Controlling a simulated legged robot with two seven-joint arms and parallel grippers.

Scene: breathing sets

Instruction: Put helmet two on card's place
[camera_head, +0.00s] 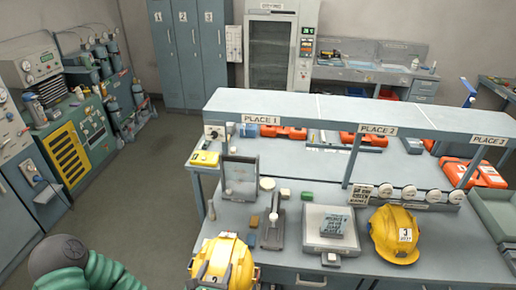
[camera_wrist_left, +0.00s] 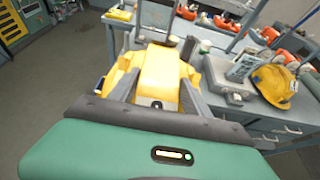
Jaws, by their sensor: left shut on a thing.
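A yellow helmet (camera_head: 222,258) is at the bottom of the head view, in front of the bench's front edge. My left gripper (camera_head: 220,272) is shut on it; in the left wrist view the helmet (camera_wrist_left: 160,75) sits between the two grey fingers (camera_wrist_left: 157,92). I cannot read its number. A second yellow helmet (camera_head: 393,232), labelled 3, rests on the bench at the right. A small grey card with writing (camera_head: 334,226) stands tilted on a pale flat device (camera_head: 312,240), left of helmet 3. My right gripper is not in view.
The bench (camera_head: 285,262) carries a grey stand (camera_head: 240,180), a dark upright tool (camera_head: 273,225) and small blocks. A raised shelf with PLACE signs (camera_head: 377,130) runs above its back. Round white gauges (camera_head: 408,192) stand behind helmet 3. Floor is clear at left.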

